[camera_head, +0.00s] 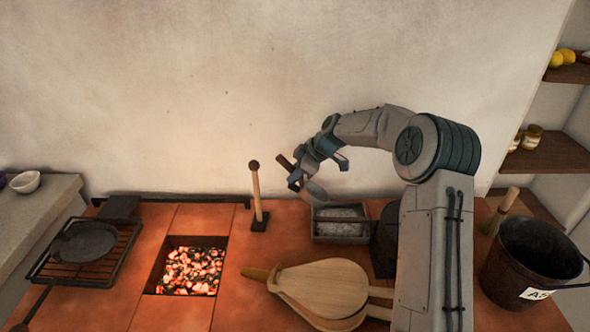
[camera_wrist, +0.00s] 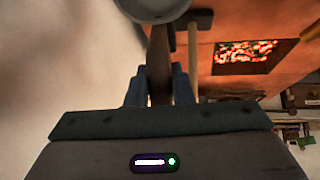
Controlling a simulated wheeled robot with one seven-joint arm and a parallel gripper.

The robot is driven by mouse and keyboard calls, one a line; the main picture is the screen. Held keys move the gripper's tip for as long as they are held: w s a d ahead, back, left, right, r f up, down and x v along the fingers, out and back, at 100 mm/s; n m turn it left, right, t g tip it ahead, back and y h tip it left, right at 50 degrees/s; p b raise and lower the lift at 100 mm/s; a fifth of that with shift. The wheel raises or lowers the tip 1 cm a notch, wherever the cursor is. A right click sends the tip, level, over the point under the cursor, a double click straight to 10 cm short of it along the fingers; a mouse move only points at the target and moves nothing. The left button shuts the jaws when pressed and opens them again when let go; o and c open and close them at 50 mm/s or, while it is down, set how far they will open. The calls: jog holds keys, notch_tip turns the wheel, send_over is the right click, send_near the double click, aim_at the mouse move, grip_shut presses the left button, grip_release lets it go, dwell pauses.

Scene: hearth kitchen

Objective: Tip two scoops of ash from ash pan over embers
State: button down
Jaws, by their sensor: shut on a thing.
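My gripper (camera_head: 296,180) is shut on the dark handle of a scoop (camera_head: 316,194), above the back of the tiled hearth. The scoop's grey bowl hangs to the lower right, just above the back left of the ash pan (camera_head: 316,238). The wrist view shows the handle between my two fingers (camera_wrist: 160,88) and part of the bowl (camera_wrist: 153,10) at the top edge. I cannot tell whether the bowl holds ash. The ash pan is a grey rectangular tray with pale grey ash (camera_head: 342,228) in it. Glowing embers (camera_head: 193,271) lie uncovered in a square pit to the left; they also show in the wrist view (camera_wrist: 243,56).
An upright wooden-handled tool (camera_head: 257,190) stands between pit and pan. Bellows (camera_head: 325,290) lie in front of the pan. A dark bucket (camera_head: 530,262) and a brush (camera_head: 505,205) are at right. A pan (camera_head: 84,243) sits on a grill rack at left.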

aim_at(300, 188)
jog(key=shift+f+b, duration=0.4)
jog(key=shift+f, duration=0.9)
jog(key=shift+d+f, duration=0.4)
jog(key=shift+f, duration=0.2)
jog(key=shift+d+f, duration=0.4)
jog(key=shift+f, duration=0.2)
jog(key=shift+d+f, duration=0.2)
jog(key=shift+d, duration=0.05)
jog(key=shift+s+d+b, duration=0.15)
jog(key=shift+d+b, duration=1.2)
jog(key=shift+d, duration=1.4)
jog(key=shift+a+r+h+p, duration=0.1)
jog(key=shift+r+h+p, duration=0.4)
jog(key=shift+r+p, duration=0.45)
jog(key=shift+r+n+h+p, duration=0.15)
jog(key=shift+r+h+p, duration=0.6)
jog(key=shift+r+p, duration=0.5)
jog(key=shift+r+n+h+p, duration=0.15)
jog(key=shift+r+h+p, duration=0.6)
jog(key=shift+r+p, duration=0.5)
notch_tip(300, 188, up, 8)
jog(key=h+p, duration=0.3)
jog(key=p, duration=0.3)
